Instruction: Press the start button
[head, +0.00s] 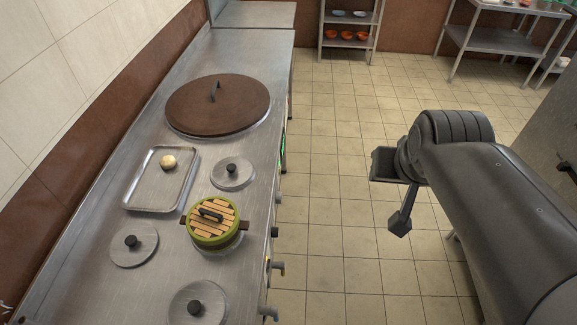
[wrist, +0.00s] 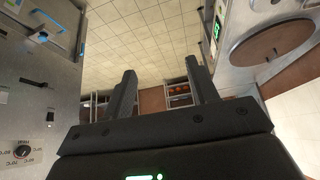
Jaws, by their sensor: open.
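I cannot make out a start button for certain in either view. A small green-lit display (head: 283,145) is on the front side of the steel counter, beside the large brown lid. It also shows in the wrist view (wrist: 217,31), at upper right. My gripper (wrist: 163,69) is open, with two dark fingers apart and nothing between them. In the head view my gripper (head: 399,212) hangs over the tiled floor, to the right of the counter and well apart from the display.
The steel counter (head: 85,285) holds a large brown lid (head: 205,112), a tray (head: 150,190) with a pale round item, a green steamer (head: 213,232) and small lids. Taps line its front. Open floor (head: 330,200) lies alongside. The wrist view shows a knob panel (wrist: 22,149) at left.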

